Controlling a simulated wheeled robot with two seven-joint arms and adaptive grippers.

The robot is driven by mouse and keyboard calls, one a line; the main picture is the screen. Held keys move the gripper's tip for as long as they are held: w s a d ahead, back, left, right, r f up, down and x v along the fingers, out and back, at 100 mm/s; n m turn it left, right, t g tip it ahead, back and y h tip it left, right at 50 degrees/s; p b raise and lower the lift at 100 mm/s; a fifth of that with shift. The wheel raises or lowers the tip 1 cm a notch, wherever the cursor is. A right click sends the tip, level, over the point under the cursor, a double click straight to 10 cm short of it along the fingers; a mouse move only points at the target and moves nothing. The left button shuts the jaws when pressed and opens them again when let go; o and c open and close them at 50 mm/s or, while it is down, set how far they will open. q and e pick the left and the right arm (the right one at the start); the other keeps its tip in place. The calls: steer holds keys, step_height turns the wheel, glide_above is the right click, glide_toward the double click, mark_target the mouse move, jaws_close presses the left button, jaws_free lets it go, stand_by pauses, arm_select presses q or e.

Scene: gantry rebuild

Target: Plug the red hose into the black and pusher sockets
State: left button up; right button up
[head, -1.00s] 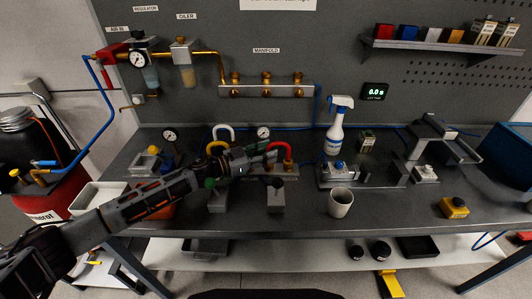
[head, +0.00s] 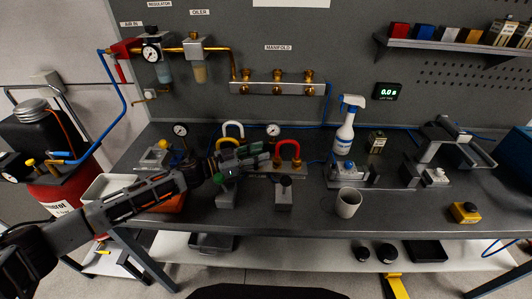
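The red hose (head: 290,147) is a short upside-down U standing over the low valve block (head: 262,168) at mid-bench; its lower ends are too small to tell whether they are fully seated. A white hose (head: 233,128) and a yellow hose (head: 228,143) arch to its left. My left gripper (head: 266,153) reaches in from the left, just left of the red hose's near leg. Its two fingers look parted with nothing between them. It partly hides the block and the sockets there. I cannot tell the black and pusher sockets apart. My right gripper is out of view.
Two knobbed grey blocks (head: 284,196) stand in front of the valve block. A white cup (head: 348,203), a spray bottle (head: 346,128) and a grey fixture (head: 345,176) stand to the right. A brass-fitted manifold (head: 290,89) hangs on the back panel. The bench front is mostly clear.

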arm_select(q)
steer(key=shift+v, duration=2.95)
steer(key=shift+r, duration=0.1)
